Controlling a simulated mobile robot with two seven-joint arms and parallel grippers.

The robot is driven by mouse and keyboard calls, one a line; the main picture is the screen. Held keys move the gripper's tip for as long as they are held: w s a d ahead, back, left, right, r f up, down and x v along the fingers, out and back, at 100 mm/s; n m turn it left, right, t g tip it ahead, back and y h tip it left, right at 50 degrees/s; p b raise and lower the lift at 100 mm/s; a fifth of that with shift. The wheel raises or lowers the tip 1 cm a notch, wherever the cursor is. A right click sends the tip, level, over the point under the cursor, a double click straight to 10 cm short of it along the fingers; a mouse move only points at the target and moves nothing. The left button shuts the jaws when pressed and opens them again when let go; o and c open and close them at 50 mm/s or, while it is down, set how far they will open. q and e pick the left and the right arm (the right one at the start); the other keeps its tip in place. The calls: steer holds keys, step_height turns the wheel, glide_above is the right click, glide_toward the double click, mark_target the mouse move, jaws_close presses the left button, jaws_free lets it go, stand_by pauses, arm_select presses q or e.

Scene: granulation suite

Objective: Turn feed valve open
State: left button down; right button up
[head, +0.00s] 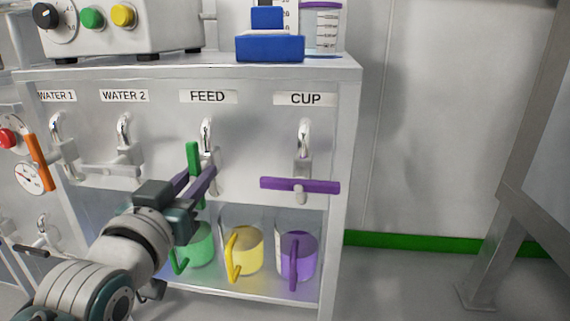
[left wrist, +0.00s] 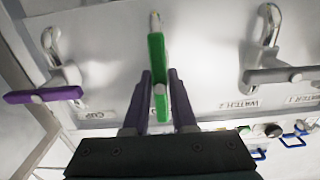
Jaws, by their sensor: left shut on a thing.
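The FEED valve has a green handle (head: 193,157) that stands upright, below the FEED label (head: 208,97) and its metal spout (head: 207,133). My left gripper (head: 196,178) is at this handle. In the left wrist view the green handle (left wrist: 157,52) runs lengthwise between the two dark fingers of my left gripper (left wrist: 160,80), which is shut on it. The fingers hide part of the handle and the valve body in the head view. My right gripper is not in view.
The CUP valve's purple handle (head: 318,187) lies level to the right. The grey WATER 2 handle (head: 110,170) lies level to the left. Green, yellow (head: 246,252) and purple (head: 298,256) jugs stand on the shelf below. A blue block (head: 270,48) stands on top.

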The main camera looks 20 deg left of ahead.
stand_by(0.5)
arm_select(q)
steer(key=c, duration=0.7)
jaws_free()
steer(key=shift+s, duration=0.1)
steer(key=shift+s+d+r+p, duration=0.1)
steer(key=shift+s+p, duration=0.25)
steer(key=p+v, duration=0.3)
steer(key=v, duration=0.6)
